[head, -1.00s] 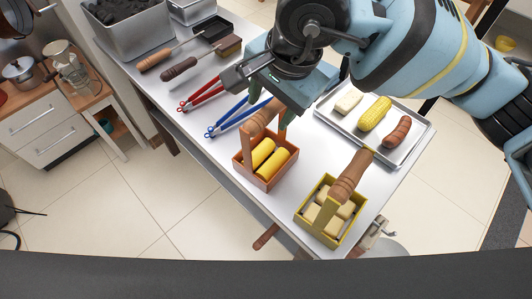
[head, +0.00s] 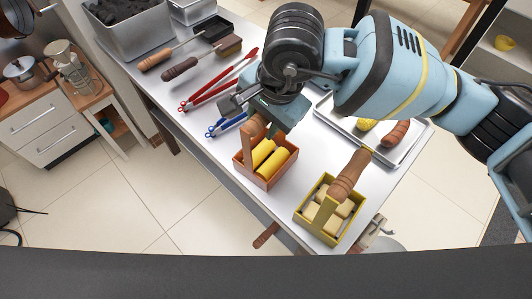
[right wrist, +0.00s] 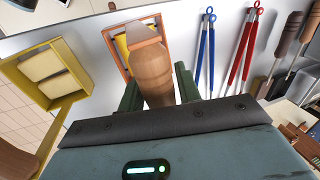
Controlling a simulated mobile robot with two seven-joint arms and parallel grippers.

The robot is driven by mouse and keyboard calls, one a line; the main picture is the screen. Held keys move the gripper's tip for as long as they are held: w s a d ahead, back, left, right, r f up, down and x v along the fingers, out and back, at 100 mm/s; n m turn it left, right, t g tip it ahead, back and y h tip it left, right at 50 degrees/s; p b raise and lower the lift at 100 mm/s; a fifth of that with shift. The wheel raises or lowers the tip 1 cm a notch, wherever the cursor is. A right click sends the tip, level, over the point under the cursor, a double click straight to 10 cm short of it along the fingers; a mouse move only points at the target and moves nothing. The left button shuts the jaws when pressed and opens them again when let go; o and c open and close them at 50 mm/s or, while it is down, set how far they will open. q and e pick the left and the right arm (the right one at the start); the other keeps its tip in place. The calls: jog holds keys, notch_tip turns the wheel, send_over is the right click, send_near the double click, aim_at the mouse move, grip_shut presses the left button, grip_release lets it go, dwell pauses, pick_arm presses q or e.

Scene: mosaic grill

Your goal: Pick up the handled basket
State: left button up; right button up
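An orange handled basket (head: 267,180) stands on the metal table and holds yellow cylinders. Its round wooden handle (right wrist: 152,75) points toward the camera in the right wrist view, between my right gripper's (right wrist: 160,88) two green fingers, with little space on either side. In the head view my right gripper (head: 262,122) is low over this handle and hides its upper part. A yellow handled basket (head: 329,230), holding pale blocks, stands to the right with its wooden handle raised. It also shows at the left of the right wrist view (right wrist: 72,98). My left gripper is out of view.
Blue tongs (right wrist: 206,50) and red tongs (right wrist: 246,50) lie close to the orange basket. A metal tray (head: 408,156) with food lies behind the baskets, partly hidden by my right arm. Wooden-handled tools (head: 180,68) lie toward the far left.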

grip_shut()
jog(key=shift+r, duration=0.1)
dwell(1.0)
